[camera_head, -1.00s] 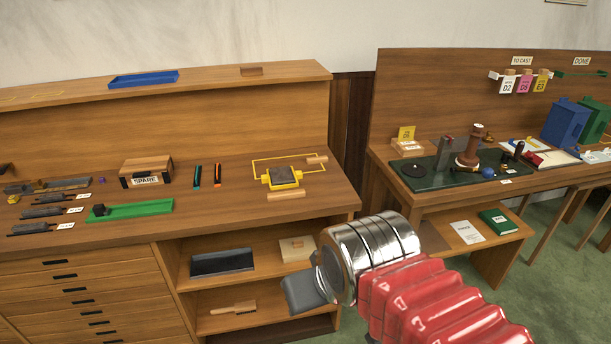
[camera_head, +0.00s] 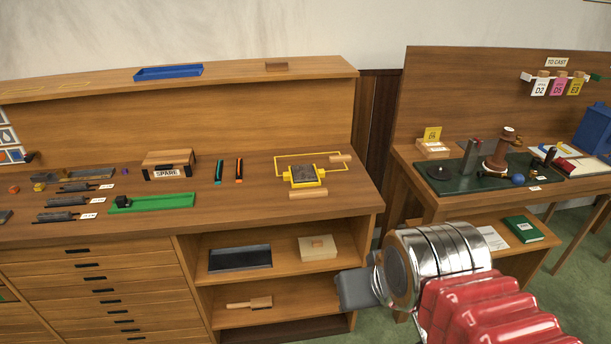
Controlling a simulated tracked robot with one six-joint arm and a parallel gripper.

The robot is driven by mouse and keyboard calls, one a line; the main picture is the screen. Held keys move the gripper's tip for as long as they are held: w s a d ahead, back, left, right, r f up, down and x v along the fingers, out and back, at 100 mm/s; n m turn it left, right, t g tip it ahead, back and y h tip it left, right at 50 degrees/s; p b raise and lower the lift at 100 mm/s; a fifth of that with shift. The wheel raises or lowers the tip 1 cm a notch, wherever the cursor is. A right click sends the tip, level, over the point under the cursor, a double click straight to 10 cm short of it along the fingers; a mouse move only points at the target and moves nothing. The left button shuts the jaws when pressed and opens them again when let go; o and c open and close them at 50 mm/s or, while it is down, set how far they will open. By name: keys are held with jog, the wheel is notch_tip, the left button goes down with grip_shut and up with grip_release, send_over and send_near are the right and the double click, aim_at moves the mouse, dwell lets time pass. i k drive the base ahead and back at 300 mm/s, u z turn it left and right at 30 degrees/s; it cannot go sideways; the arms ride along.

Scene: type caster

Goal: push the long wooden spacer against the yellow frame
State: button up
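The yellow frame (camera_head: 292,182) sits on the left bench, near its right end, around a dark grey block (camera_head: 302,173). A thin yellow outline (camera_head: 281,155) lies behind and around it on the bench top. One wooden piece (camera_head: 341,158) lies at the outline's back right, apart from the frame. Another wooden piece (camera_head: 307,194) lies just in front of the frame; I cannot tell whether they touch. I cannot tell for certain which is the long spacer. My gripper (camera_head: 357,289) is a grey shape low in front of the bench's shelves, well away from both pieces. Its fingers cannot be made out.
A green tray (camera_head: 168,202), orange and black sticks (camera_head: 239,170) and a wooden block marked SPARE (camera_head: 168,162) stand left of the frame. A blue tray (camera_head: 168,72) is on the upper ledge. A second bench (camera_head: 420,180) stands right, across a gap.

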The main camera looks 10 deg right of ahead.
aim_at(300, 193)
jog(key=u, duration=0.05)
jog(key=i, duration=1)
jog(key=z, duration=0.05)
